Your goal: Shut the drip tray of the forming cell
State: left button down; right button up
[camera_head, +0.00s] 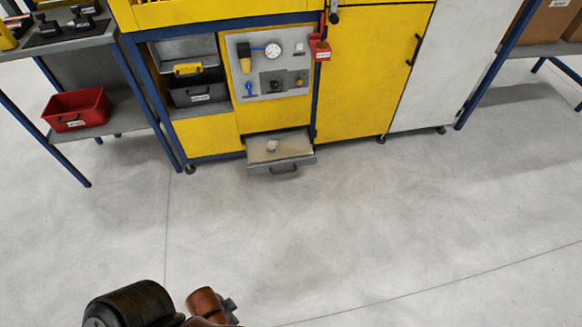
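The drip tray (306,152) is a grey metal drawer low on the front of the yellow and blue forming cell (212,136). It is pulled out over the floor, with a dark handle on its front face. Part of my own arm, dark and copper-brown, shows at the bottom left edge, far from the tray. Neither gripper can be made out clearly, and no fingertips show.
A steel table with a red bin (77,110) on its lower shelf stands left of the cell. A gauge panel (270,65) is above the tray. A white cabinet door (437,70) is to the right. The grey floor (330,230) before the cell is clear.

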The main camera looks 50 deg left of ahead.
aim_at(293, 148)
jog(key=z, duration=0.2)
jog(key=i, duration=0.7)
jog(key=u, duration=0.65)
jog(key=i, duration=0.5)
jog(key=u, duration=0.5)
